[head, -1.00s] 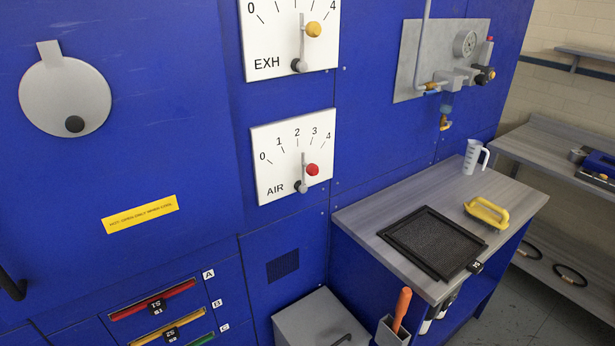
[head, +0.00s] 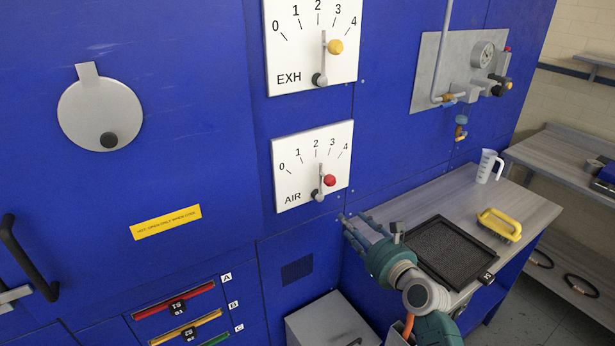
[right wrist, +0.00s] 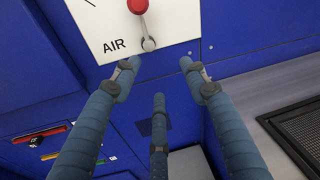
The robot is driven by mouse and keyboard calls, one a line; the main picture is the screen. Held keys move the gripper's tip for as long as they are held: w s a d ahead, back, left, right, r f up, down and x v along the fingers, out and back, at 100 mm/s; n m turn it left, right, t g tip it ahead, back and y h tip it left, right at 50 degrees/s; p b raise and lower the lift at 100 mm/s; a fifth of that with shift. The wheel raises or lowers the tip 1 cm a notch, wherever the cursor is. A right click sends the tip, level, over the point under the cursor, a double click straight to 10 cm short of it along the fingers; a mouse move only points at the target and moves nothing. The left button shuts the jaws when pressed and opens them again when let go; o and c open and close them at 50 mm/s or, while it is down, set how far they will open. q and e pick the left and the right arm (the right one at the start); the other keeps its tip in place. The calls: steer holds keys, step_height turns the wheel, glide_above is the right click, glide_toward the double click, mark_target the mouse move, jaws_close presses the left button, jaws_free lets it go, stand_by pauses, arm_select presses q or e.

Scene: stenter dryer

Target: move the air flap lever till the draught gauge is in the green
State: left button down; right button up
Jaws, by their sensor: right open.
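The air flap lever (head: 321,179) has a red knob and stands nearly upright on the white AIR plate (head: 290,185), at about the 2 mark. Its red knob also shows at the top of the right wrist view (right wrist: 138,5). A round dial gauge (head: 482,54) sits on the grey panel at upper right; its needle and colours are too small to read. My right gripper (head: 362,222) is open and empty, below and to the right of the AIR plate, apart from the lever. In the right wrist view its fingers (right wrist: 160,70) spread below the plate. My left gripper is not seen.
A similar EXH lever (head: 324,60) with a yellow knob is above. The bench at right holds a black tray (head: 425,262), a yellow-handled tool (head: 498,226) and a jug (head: 487,166). A black door handle (head: 28,258) stands out at left. A grey bin (head: 305,325) is below.

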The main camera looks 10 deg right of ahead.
steer(key=m+t+y, duration=0.1)
steer(key=m, duration=0.1)
glide_toward(333, 183)
steer(key=w, duration=0.1)
steer(key=p+x, duration=0.1)
steer(key=x, duration=0.9)
steer(key=shift+w+a, duration=0.25)
steer(key=shift+w, duration=0.05)
jaws_close()
